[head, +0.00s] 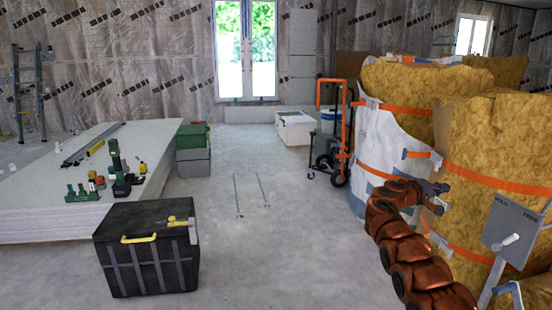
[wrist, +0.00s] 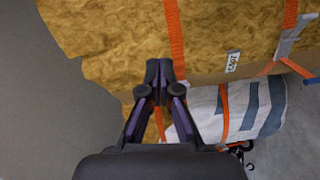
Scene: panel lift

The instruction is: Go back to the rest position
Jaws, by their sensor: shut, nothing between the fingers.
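My gripper (head: 437,198) is at the right in the head view, at the end of my orange-brown arm. In the wrist view my gripper (wrist: 158,72) has its dark fingers together, shut with nothing between them. It is in front of strapped rolls of yellow insulation (head: 497,135), which also fill much of the wrist view (wrist: 110,50). I cannot tell whether the fingertips touch the insulation.
A grey panel box (head: 510,232) stands close by my arm at the right. A black toolbox (head: 148,252), stacked white boards (head: 40,205) with tools, and a green case (head: 192,136) are at the left. An orange hand truck (head: 343,130) stands behind. The middle floor is clear.

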